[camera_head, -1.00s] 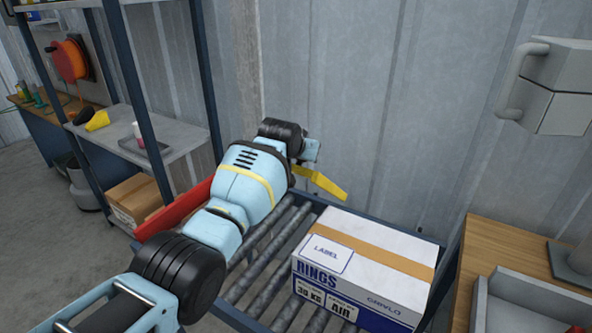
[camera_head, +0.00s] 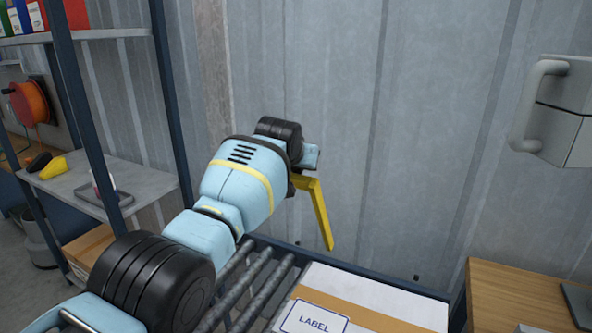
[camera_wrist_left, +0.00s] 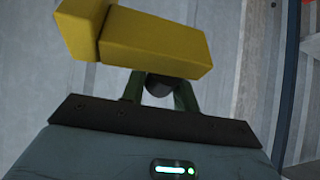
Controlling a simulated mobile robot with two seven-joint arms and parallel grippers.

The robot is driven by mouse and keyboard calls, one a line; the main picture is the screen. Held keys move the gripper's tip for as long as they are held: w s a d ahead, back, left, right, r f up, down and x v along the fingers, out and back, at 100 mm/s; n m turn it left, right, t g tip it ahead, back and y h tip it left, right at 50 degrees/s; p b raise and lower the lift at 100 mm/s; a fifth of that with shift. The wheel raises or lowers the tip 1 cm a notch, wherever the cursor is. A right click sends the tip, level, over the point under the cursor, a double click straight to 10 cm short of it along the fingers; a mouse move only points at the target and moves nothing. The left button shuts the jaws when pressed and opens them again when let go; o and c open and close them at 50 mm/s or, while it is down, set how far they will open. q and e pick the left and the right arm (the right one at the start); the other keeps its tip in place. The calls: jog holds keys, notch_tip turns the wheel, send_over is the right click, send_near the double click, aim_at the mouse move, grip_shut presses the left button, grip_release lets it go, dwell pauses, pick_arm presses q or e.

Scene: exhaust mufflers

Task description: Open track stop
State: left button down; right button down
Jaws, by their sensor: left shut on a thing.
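A yellow angled bar (camera_head: 321,215), seemingly the handle of the track stop, shows just beyond my left wrist in the head view, its long part slanting steeply down. It fills the top of the left wrist view (camera_wrist_left: 155,42). My left gripper (camera_wrist_left: 158,84) is shut on it. In the head view my own wrist hides the fingers. The red bar of the stop is not visible in the head view now. My right gripper is not in view.
A white box with a brown stripe (camera_head: 385,298) sits on the roller track (camera_head: 262,290), right of my arm. A shelf rack (camera_head: 135,187) stands at left, a wooden bench (camera_head: 515,287) at right. A metal wall (camera_head: 400,130) closes the back.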

aim_at(293, 178)
pick_arm(q)
jog(key=shift+d+f, duration=0.1)
jog(key=shift+d, duration=0.05)
dwell(0.3)
jog(key=c, duration=1.1)
grip_release()
jog(key=shift+w, duration=0.2)
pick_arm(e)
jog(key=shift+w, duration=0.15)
pick_arm(q)
jog(key=shift+s, duration=0.1)
